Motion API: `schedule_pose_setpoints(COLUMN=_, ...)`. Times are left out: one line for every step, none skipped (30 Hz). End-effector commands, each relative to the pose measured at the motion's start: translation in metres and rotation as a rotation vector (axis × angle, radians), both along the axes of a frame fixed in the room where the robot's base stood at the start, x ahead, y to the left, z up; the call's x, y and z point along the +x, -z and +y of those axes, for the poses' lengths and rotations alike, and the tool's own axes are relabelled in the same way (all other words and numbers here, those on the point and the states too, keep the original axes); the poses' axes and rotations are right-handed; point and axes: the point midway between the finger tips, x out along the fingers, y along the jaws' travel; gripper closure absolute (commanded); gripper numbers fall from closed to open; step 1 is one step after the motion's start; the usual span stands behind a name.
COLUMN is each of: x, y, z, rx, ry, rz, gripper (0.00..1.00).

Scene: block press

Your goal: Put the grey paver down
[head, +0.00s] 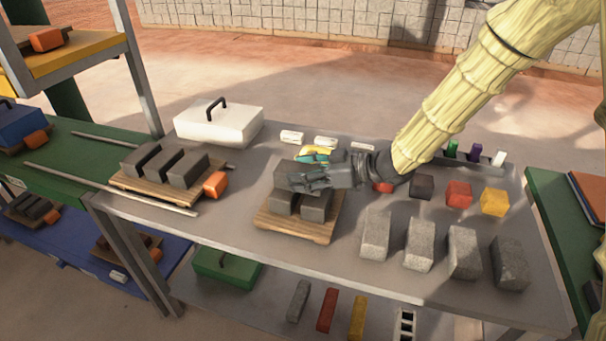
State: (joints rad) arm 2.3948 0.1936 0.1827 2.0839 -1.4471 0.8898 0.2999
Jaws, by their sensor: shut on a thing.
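My gripper (309,180) is at the middle of the table, above a wooden pallet (322,233). It is shut on a dark grey paver (282,172), which is partly hidden behind the fingers. The pallet bears dark grey pavers (317,208) below the gripper. The held paver is over or on these; I cannot tell whether it touches them. A second pallet (128,184) to the left bears 3 dark grey pavers (187,171) in a row, with an orange block (215,184) at its right end.
Speckled grey blocks (420,244) stand along the table's (225,236) front right. Black, red and yellow blocks (493,202) sit behind them. A white case (218,125) stands at the back left. Small white items (291,137) and a teal-and-yellow thing (316,153) lie behind my gripper.

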Motion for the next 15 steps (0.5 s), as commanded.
schedule_pose_setpoints(x=0.0006, y=0.0016, z=0.0004, rx=0.003, ry=0.0, rz=-0.001, gripper=0.99)
schedule_pose_setpoints(x=0.0007, y=0.0026, z=0.0005, rx=0.003, ry=0.0, rz=-0.001, gripper=0.99)
schedule_pose_setpoints(x=0.0007, y=0.0032, z=0.0005, rx=0.002, ry=0.001, rz=-0.002, gripper=0.99)
schedule_pose_setpoints(x=0.0007, y=0.0033, z=0.0005, rx=0.002, ry=0.001, rz=-0.002, gripper=0.99)
schedule_pose_setpoints(x=0.0007, y=0.0032, z=0.0005, rx=0.002, ry=0.001, rz=-0.002, gripper=0.99)
schedule_pose_setpoints(x=0.0007, y=0.0031, z=0.0005, rx=0.002, ry=0.001, rz=-0.002, gripper=0.99)
schedule_pose_setpoints(x=0.0007, y=0.0031, z=0.0005, rx=0.002, ry=0.001, rz=-0.002, gripper=0.99)
schedule_pose_setpoints(x=0.0007, y=0.0031, z=0.0005, rx=0.002, ry=0.001, rz=-0.002, gripper=0.99)
schedule_pose_setpoints(x=0.0006, y=0.0032, z=0.0005, rx=0.002, ry=0.001, rz=-0.002, gripper=0.99)
schedule_pose_setpoints(x=0.0006, y=0.0035, z=0.0005, rx=0.002, ry=0.001, rz=-0.002, gripper=0.99)
schedule_pose_setpoints(x=0.0006, y=0.0041, z=0.0005, rx=0.002, ry=0.001, rz=-0.002, gripper=0.99)
schedule_pose_setpoints(x=0.0006, y=0.005, z=0.0005, rx=0.003, ry=0.001, rz=-0.001, gripper=0.99)
schedule_pose_setpoints(x=0.0005, y=0.0057, z=0.0004, rx=0.003, ry=0.001, rz=-0.001, gripper=0.99)
schedule_pose_setpoints(x=0.0006, y=0.0064, z=0.0005, rx=0.003, ry=0.001, rz=-0.001, gripper=0.99)
schedule_pose_setpoints(x=0.0006, y=0.0071, z=0.0004, rx=0.003, ry=0.001, rz=-0.001, gripper=0.99)
